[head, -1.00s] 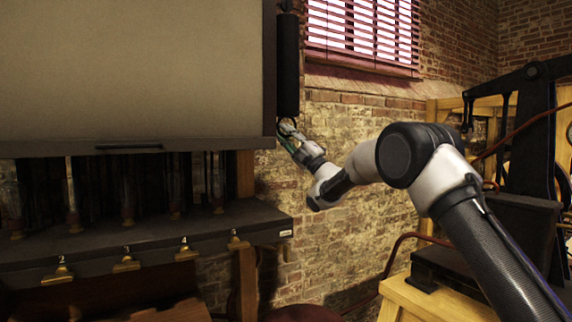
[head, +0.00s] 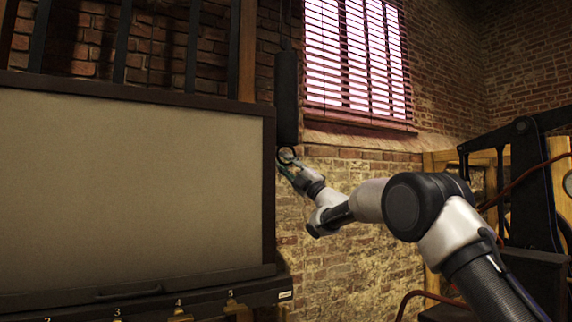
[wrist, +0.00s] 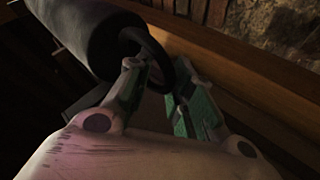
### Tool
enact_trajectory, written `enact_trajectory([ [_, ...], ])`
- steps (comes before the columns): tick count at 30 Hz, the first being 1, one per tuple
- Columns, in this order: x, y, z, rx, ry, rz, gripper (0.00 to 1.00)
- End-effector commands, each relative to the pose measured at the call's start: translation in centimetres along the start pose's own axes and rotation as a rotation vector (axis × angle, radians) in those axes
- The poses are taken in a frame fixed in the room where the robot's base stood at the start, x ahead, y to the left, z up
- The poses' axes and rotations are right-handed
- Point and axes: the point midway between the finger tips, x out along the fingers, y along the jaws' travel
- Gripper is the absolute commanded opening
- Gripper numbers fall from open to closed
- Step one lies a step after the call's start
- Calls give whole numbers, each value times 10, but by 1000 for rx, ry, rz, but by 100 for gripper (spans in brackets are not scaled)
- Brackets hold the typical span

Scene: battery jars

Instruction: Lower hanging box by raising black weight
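The large box (head: 130,180), with a pale panel in a dark frame, is at the left of the head view. Its lower edge is close above the numbered shelf edge (head: 250,294); I cannot tell if they touch. The long black weight (head: 287,95) hangs upright beside the box's right edge. It also shows at upper left in the wrist view (wrist: 80,35). A black ring (wrist: 150,45) hangs at its lower end. My gripper (wrist: 158,92) has its green-padded fingers on either side of the ring, seemingly closed on it. The fingers partly hide the ring's lower part.
A window with blinds (head: 358,60) is in the brick wall right of the weight. A dark post runs behind the box's top. A black machine on a wooden frame (head: 535,180) stands at the right. The brick wall below the window is bare.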

Motion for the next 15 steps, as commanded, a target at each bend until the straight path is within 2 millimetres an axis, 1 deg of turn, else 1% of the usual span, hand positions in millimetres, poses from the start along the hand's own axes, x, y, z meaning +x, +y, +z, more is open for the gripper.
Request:
enact_trajectory([
  [1,5,9,-2,-7,2,10,31],
  [3,5,9,-2,-7,2,10,42],
  [11,3,6,-1,-6,2,7,42],
  [15,-5,6,0,-6,1,6,42],
])
